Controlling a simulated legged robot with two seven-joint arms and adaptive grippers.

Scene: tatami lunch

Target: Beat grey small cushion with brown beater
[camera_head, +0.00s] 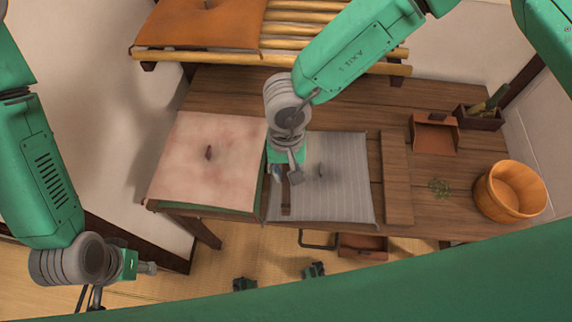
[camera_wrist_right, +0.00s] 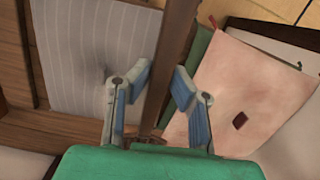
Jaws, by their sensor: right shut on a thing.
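The grey small cushion (camera_head: 345,195) is striped and lies flat on the wooden table, right of a pink cushion. It also shows at the upper left of the right wrist view (camera_wrist_right: 75,50). My right gripper (camera_head: 284,177) is over the grey cushion's left edge, shut on the brown beater (camera_head: 286,198). In the right wrist view the beater (camera_wrist_right: 170,60) runs as a long brown bar between the blue-padded fingers (camera_wrist_right: 160,85). Whether the beater touches the cushion I cannot tell. My left gripper (camera_head: 150,268) is at the lower left, away from the table; its fingers are unclear.
The pink cushion (camera_head: 212,160) lies beside the grey one. A slatted bench (camera_head: 290,32) with an orange cushion (camera_head: 200,24) stands behind.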

